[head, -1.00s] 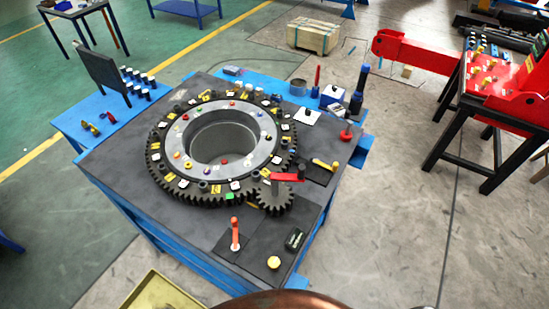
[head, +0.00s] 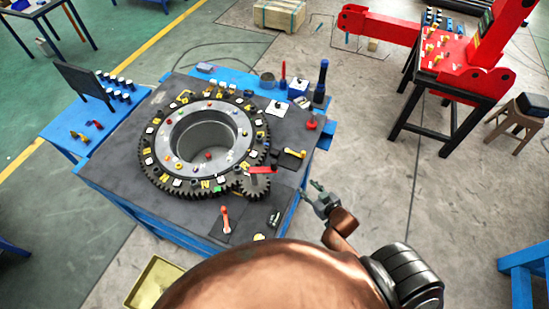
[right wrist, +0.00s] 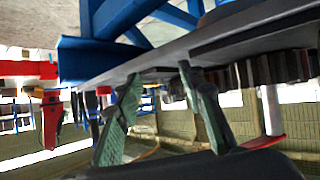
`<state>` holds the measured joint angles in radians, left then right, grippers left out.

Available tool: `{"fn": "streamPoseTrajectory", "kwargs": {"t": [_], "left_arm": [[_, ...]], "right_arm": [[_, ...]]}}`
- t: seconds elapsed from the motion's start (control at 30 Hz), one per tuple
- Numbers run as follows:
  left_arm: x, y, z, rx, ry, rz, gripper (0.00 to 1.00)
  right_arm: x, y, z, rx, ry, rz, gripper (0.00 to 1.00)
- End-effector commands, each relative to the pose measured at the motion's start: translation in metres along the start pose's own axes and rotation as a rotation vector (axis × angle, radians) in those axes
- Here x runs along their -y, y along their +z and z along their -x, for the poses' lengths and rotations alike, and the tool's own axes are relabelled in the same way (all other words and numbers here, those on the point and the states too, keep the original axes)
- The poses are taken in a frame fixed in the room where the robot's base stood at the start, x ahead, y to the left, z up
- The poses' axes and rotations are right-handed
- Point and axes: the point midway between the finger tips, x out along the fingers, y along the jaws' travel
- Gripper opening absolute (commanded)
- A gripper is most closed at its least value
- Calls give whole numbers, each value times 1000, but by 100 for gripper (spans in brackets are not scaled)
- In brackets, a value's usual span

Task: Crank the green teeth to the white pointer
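The large dark toothed ring (head: 150,178) lies on the grey tabletop of a blue-framed stand. A small green mark (head: 217,189) shows on the ring's near edge, left of the small pinion gear (head: 257,187). A red crank arm (head: 261,170) lies across the pinion's top. Several white tags sit on the ring; I cannot tell which white piece is the pointer. My right gripper (head: 313,194) is open and empty, right of the stand, apart from the crank. Its spread fingers also show in the right wrist view (right wrist: 160,80). My left gripper is out of view.
An orange upright lever (head: 225,218) stands in front of the pinion, and a yellow handle (head: 293,153) lies behind it. A red knob (head: 311,122) and dark bottles stand at the back right. Open floor lies right of the stand, before a red machine (head: 480,62).

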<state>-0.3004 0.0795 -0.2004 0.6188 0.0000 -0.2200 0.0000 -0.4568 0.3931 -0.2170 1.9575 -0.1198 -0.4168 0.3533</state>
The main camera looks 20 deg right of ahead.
Motion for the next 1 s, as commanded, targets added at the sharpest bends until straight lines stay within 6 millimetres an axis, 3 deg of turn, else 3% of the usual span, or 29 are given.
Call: {"fn": "streamPoseTrajectory", "kwargs": {"t": [0.03,0.27,0.5,0.73,1.0], "left_arm": [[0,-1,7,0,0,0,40],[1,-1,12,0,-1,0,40],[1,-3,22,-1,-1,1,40],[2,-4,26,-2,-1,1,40],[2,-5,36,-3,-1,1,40]], "right_arm": [[0,-23,5,-52,-21,10,36],[16,-77,11,-251,-148,25,36],[44,-131,42,-452,-364,41,36],[62,-152,64,-538,-505,43,36],[80,-172,42,-546,-515,42,36]]}}
